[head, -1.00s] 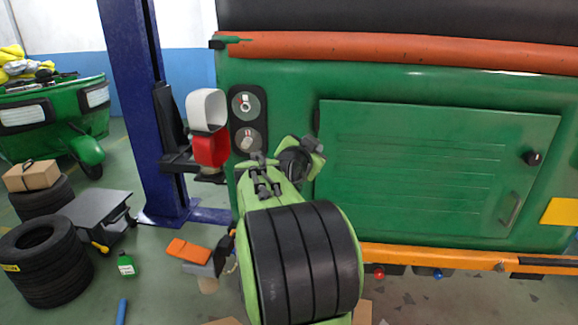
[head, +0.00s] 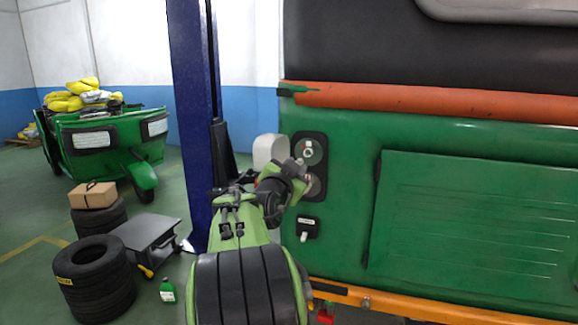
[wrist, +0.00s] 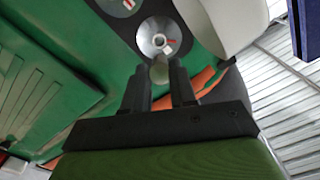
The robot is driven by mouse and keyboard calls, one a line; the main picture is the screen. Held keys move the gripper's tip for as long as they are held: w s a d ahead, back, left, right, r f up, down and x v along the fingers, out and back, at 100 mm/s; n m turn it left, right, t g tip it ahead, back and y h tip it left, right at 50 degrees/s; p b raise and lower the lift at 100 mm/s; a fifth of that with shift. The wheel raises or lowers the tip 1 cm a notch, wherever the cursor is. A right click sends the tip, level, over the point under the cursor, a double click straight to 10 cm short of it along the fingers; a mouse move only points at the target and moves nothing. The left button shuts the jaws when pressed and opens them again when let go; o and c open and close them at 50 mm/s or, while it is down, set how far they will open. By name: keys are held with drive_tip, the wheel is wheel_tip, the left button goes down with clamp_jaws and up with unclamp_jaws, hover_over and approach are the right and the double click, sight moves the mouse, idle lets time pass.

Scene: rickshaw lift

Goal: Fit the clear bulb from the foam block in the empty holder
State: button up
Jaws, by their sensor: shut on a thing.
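My gripper (wrist: 160,85) is shut on the bulb (wrist: 160,70), a small greyish rounded tip showing between the fingertips in the wrist view. Just beyond the bulb is a round silver lamp cup (wrist: 158,38) with a small red-and-white part in its middle. The bulb looks apart from it, though the gap is hard to judge. In the head view my gripper (head: 298,170) is at the lamp panel (head: 300,140) on the green rickshaw. It partly covers the lower cup (head: 315,185); the upper cup (head: 311,151) shows a small round fitting. I cannot make out the foam block.
A white rounded cover (head: 269,151) stands left of the panel, beside the blue lift column (head: 188,110). A small black fixture (head: 308,224) sits below the panel. Tyres (head: 95,280) and a grey low table (head: 145,240) are at left.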

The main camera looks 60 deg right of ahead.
drive_tip(key=d+n+p, duration=0.7)
drive_tip(key=n+p, duration=0.4)
drive_tip(key=p, duration=0.2)
drive_tip(key=shift+w+n+p, duration=0.3)
drive_tip(key=shift+w+p, duration=0.05)
drive_tip(key=shift+w, duration=0.1)
drive_tip(key=shift+d+b, duration=0.1)
drive_tip(key=shift+b, duration=0.6)
idle(1.0)
drive_tip(key=shift+d, duration=0.45)
idle(1.3)
